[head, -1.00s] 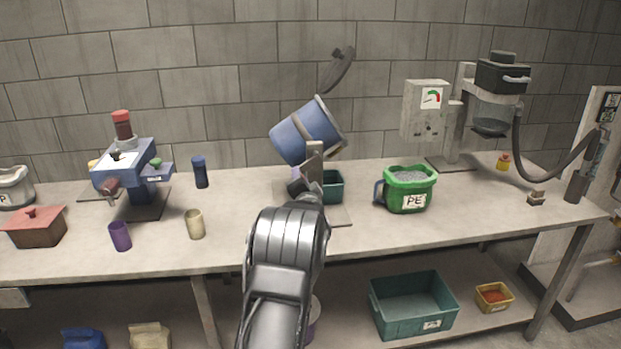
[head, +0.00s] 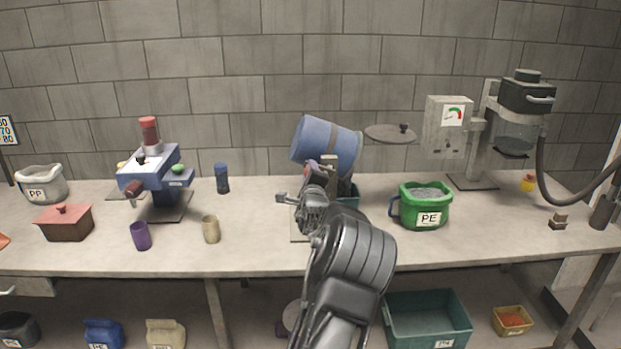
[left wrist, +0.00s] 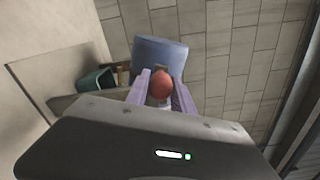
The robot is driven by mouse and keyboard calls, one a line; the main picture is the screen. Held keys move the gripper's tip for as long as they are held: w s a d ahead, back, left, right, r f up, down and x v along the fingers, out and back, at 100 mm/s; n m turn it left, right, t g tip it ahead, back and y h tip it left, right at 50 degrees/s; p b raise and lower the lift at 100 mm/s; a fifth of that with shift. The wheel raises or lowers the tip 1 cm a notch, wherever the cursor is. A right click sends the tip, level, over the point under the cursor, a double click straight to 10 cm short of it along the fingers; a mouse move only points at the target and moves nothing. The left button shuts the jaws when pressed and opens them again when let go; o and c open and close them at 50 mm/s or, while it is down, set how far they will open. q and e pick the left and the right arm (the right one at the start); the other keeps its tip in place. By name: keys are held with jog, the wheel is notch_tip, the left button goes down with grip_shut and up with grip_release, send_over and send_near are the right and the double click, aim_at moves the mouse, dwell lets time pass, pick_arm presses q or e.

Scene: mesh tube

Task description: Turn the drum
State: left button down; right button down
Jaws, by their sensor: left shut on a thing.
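The blue drum (head: 322,139) sits tilted on its stand at the middle of the bench, its right end slightly lower than its left. Its grey round lid (head: 390,134) stands out to the right of that end. My left gripper (head: 312,178) is in front of the drum. In the left wrist view its two lilac fingers (left wrist: 160,92) are closed around a red knob (left wrist: 161,84), with the drum (left wrist: 158,57) behind it. My right gripper is not in view.
A green PE container (head: 425,207) stands to the right of the drum. A blue machine (head: 155,172), a purple cup (head: 140,236) and a beige cup (head: 211,229) stand to the left. The bench front between the beige cup and the drum is clear.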

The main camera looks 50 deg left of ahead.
pick_arm(q)
jog(key=shift+w+d+r+m+b, duration=0.2)
jog(key=shift+r+m, duration=0.25)
jog(key=shift+m, duration=0.4)
jog(key=shift+w+d+r+m+b, duration=0.15)
jog(key=shift+w+r+m, duration=0.3)
jog(key=shift+m, duration=0.35)
jog(key=shift+w+d+r+m+b, duration=0.2)
jog(key=shift+r+m, duration=0.3)
jog(key=shift+m, duration=0.35)
jog(key=c, duration=1.1)
grip_release()
jog(key=shift+f, duration=0.1)
jog(key=shift+s, duration=0.1)
jog(key=b+v, duration=0.2)
jog(key=v, duration=0.5)
jog(key=shift+s+d, duration=0.2)
jog(key=shift+d, duration=0.1)
